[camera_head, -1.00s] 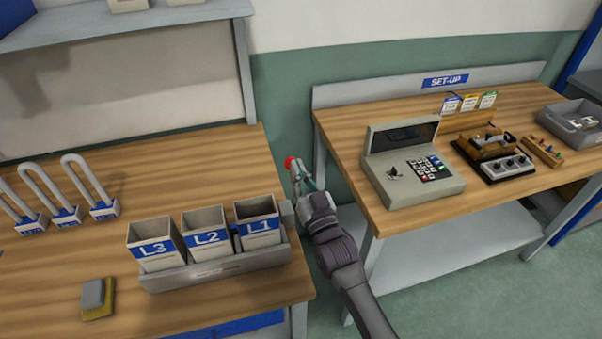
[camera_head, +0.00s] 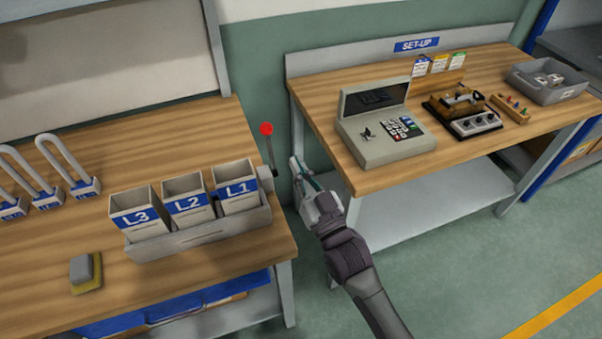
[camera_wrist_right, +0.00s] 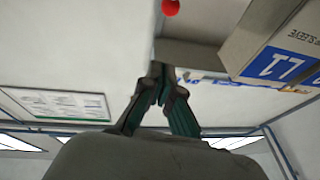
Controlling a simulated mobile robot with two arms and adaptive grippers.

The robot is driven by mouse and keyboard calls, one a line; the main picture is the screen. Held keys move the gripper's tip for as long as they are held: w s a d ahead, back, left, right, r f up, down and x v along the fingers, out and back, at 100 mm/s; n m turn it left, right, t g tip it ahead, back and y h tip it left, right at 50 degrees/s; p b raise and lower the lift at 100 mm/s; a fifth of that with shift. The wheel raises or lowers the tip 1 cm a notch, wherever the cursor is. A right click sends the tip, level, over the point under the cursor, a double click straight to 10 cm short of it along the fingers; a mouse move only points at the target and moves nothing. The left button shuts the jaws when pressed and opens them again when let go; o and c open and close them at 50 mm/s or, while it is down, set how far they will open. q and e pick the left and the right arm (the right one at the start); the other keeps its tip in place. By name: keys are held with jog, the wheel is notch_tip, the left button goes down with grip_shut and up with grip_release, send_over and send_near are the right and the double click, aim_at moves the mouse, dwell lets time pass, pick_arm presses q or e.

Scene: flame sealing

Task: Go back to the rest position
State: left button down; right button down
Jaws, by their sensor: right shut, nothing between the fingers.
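My right gripper (camera_head: 298,172) is shut and empty in the head view, in the gap between the two benches. Its closed fingers (camera_wrist_right: 158,85) also show in the right wrist view. A lever with a red ball knob (camera_head: 266,129) stands upright at the right end of the grey rack with three bins. The knob (camera_wrist_right: 171,6) also shows at the top of the wrist view. The gripper is apart from the lever, to its right and lower in the head view. My left gripper is not in view.
The left bench (camera_head: 190,274) holds bins L3 (camera_head: 137,208), L2 (camera_head: 188,198) and L1 (camera_head: 237,186), a sponge-like block (camera_head: 86,271) and white U-shaped pieces (camera_head: 66,166). The set-up bench (camera_head: 372,181) holds a keypad box (camera_head: 385,135) and a grey tray (camera_head: 548,83). Floor is open at lower right.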

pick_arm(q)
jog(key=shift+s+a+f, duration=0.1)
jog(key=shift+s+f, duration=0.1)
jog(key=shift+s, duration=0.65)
pick_arm(e)
jog(key=shift+s+d+f, duration=0.15)
jog(key=shift+s, duration=0.2)
